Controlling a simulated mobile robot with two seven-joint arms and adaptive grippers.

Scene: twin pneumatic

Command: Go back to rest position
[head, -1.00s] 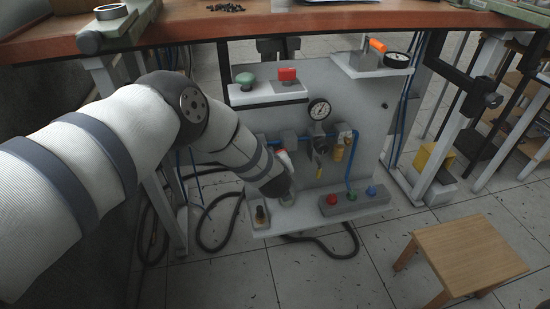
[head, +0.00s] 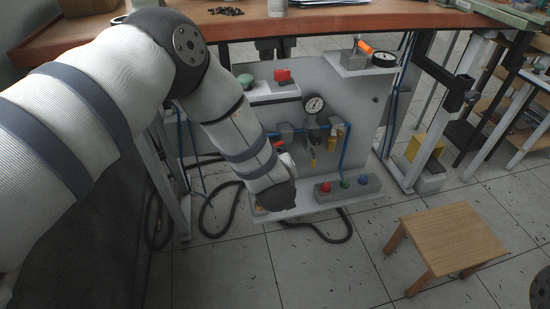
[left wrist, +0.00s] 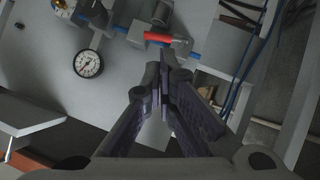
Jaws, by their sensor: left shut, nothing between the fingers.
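My left arm comes in from the left in the head view, its elbow high and its wrist end in front of the pneumatic panel (head: 355,110). My left gripper (left wrist: 160,75) shows in the left wrist view with its dark fingers together and nothing between them. In the head view it is hidden behind the wrist. In the left wrist view a red-handled valve (left wrist: 165,39) on the blue pipe lies beyond the fingertips, and a gauge (left wrist: 88,64) is left of them. I cannot tell the gap to the panel.
The wooden workbench (head: 350,18) spans the back above the panel. A small wooden stool (head: 450,238) stands at right. A black hose (head: 320,235) lies on the tiles.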

